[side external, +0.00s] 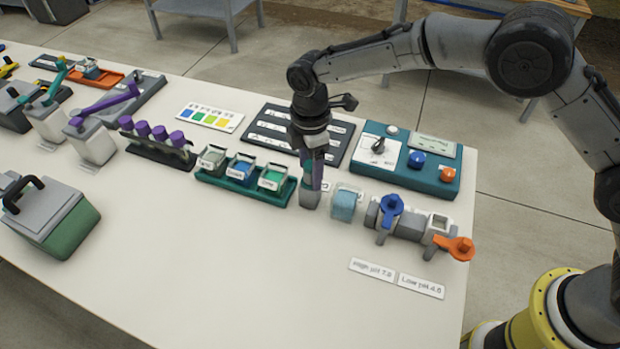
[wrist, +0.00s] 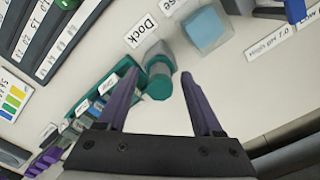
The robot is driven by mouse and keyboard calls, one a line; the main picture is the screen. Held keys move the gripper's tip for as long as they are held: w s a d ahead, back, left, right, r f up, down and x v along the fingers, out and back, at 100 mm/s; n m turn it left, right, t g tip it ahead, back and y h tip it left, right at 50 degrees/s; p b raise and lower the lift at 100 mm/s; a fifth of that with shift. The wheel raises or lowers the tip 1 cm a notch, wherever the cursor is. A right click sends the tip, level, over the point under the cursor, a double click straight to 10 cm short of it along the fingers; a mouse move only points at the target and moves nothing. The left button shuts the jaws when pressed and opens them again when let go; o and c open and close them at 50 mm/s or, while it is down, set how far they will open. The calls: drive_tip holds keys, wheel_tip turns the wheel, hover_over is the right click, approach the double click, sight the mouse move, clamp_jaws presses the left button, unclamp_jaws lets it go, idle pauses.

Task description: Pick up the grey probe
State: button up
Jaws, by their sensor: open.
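My gripper (side external: 313,184) points down over a small grey block (side external: 310,199) between the teal cup tray and the pale blue cup. In the wrist view my gripper (wrist: 159,78) has its two purple fingers apart. A grey piece with a teal round end (wrist: 160,82) stands beside the "Dock" label, between and beyond the fingertips. It appears to be the probe in its dock; I cannot tell where one ends and the other begins. The fingers hide part of it in the side view.
A teal tray (side external: 240,192) with three cups stands close on the left. The pale blue cup (side external: 345,203) and a grey valve pipe with blue (side external: 391,208) and orange (side external: 458,247) handles stand on the right. A teal control box (side external: 442,180) is behind.

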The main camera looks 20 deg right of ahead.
drive_tip(key=shift+f, duration=0.45)
clamp_jaws()
drive_tip(key=shift+r, duration=0.1)
wheel_tip(320, 180, up, 11)
idle(0.6)
